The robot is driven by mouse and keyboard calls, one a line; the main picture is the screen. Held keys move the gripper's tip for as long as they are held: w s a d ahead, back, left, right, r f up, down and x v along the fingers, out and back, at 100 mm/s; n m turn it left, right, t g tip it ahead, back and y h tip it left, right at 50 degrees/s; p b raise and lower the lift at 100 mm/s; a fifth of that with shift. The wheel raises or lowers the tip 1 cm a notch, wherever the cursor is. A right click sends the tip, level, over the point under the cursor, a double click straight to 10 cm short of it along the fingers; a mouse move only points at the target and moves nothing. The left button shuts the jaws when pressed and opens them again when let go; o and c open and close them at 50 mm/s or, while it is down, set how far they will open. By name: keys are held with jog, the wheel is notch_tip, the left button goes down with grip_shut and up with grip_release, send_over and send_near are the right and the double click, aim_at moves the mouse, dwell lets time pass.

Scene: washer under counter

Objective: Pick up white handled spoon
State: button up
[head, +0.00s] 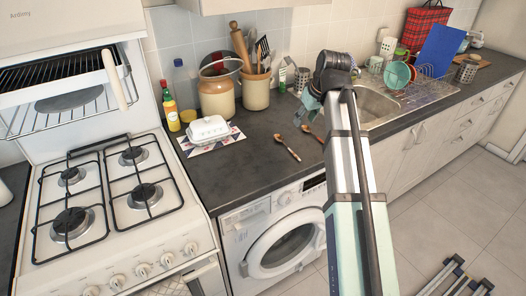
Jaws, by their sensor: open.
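Two small spoons lie apart on the dark counter (235,172) above the washer. One spoon (288,149) is left of my arm, and the other spoon (312,134) is just beside it. They are too small to tell clearly which has the white handle. My gripper (305,106) is open and appears empty, above the counter near the sink's left edge. It is beyond the two spoons in the picture, apart from both. My arm hides part of the counter to their right.
A butter dish (208,129) on a patterned mat, bottles (168,106) and a utensil crock (256,91) stand to the left and behind. The sink (366,108) and a dish rack (425,92) are to the right. The counter front left of the spoons is clear.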

jog(key=p, duration=0.2)
send_near(291, 150)
jog(key=x, duration=0.2)
jog(key=shift+w+f, duration=0.2)
jog(key=shift+w, duration=0.05)
jog(key=shift+p+x, duration=1.05)
jog(key=shift+x, duration=1.7)
jog(key=shift+s+f, duration=0.15)
jog(key=shift+f, duration=0.05)
grip_shut()
